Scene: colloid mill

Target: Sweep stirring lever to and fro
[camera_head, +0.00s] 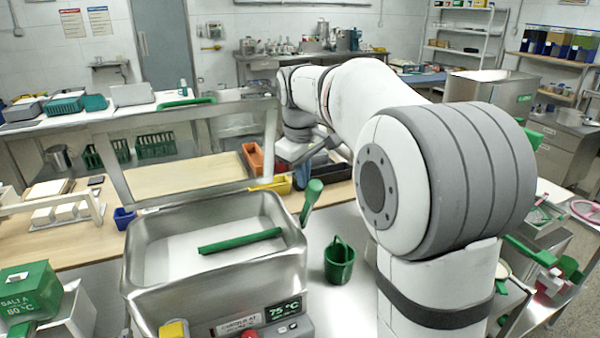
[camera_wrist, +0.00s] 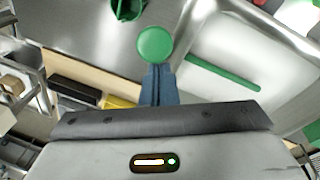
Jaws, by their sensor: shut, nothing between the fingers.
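The stirring lever, with a green knob (camera_head: 312,194), stands tilted at the right rim of the steel vat (camera_head: 141,262). Its round green top (camera_wrist: 155,44) shows in the wrist view just beyond my fingertips. My gripper (camera_wrist: 157,68) is shut and empty, its blue-grey fingers together and pointing at the knob. I cannot tell whether they touch it. In the head view my gripper (camera_head: 303,171) is behind the knob, partly hidden by my wrist. A green bar (camera_head: 240,241) lies across the vat; it also shows in the wrist view (camera_wrist: 222,73).
A green bucket (camera_head: 339,264) stands on the bench right of the vat. Yellow (camera_head: 272,184) and orange (camera_head: 253,158) bins sit behind it, close to my wrist. A control panel (camera_head: 265,320) is on the vat's front. The wooden bench top (camera_head: 185,176) behind is mostly clear.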

